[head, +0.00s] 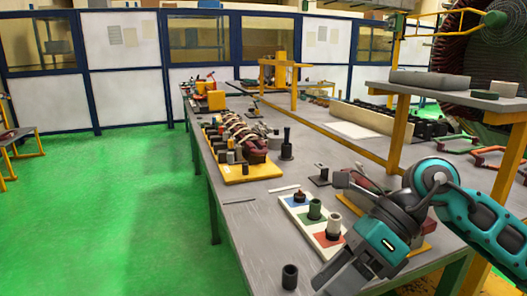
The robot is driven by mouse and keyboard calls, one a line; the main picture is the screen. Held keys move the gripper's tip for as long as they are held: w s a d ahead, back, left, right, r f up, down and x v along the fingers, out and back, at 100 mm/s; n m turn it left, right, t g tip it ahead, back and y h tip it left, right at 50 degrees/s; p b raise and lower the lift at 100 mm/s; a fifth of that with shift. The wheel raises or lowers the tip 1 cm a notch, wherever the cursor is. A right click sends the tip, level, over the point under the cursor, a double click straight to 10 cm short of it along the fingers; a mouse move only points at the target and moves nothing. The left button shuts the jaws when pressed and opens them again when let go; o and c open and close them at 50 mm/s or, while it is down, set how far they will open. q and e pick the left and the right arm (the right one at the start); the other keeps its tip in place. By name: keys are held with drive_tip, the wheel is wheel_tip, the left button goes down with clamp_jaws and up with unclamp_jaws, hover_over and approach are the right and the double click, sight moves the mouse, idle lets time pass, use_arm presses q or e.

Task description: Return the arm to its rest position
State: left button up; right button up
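One of my arms, teal and grey, comes in from the right and bends at a round grey joint. I cannot tell whether the arm touches anything there.
A white tray with coloured squares (333,252) holds several small cylinders. A dark cup (290,277) stands near the front edge. A yellow board (236,178) bears a coil-wound part (246,136). A grey shelf (455,93) stands right on yellow posts. Green floor (95,225) is clear at left.

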drive_tip(key=a+r+m+t+y, duration=0.2)
drive_tip(key=a+r+m+y, duration=0.2)
drive_tip(key=a+m+y, duration=0.6)
drive_tip(key=w+d+f+m+t+h, duration=0.2)
drive_tip(key=d+f+m+t+h, duration=0.25)
drive_tip(key=m, duration=0.45)
drive_tip(key=w+d+f+m+t+h+p, duration=0.1)
drive_tip(key=w+d+f+m+t+h, duration=0.1)
drive_tip(key=d+f+m+t, duration=0.45)
drive_tip(key=w+d+f+m+t+h, duration=0.2)
drive_tip(key=f+m+t+h, duration=0.15)
drive_tip(key=m+t, duration=0.65)
drive_tip(key=s+d+f+m+g+h, duration=0.2)
drive_tip(key=s+f+m+g+h, duration=0.1)
drive_tip(key=f, duration=0.7)
drive_tip(key=s+d+f+m+g+h, duration=0.3)
drive_tip(key=s+f+m+g, duration=0.3)
drive_tip(key=s+f+m, duration=0.2)
wheel_tip(320, 180, down, 2)
drive_tip(key=shift+s+d+h+p, duration=0.35)
drive_tip(key=shift+s+h, duration=0.15)
drive_tip(key=shift+s, duration=0.55)
drive_tip(key=shift+m, duration=0.25)
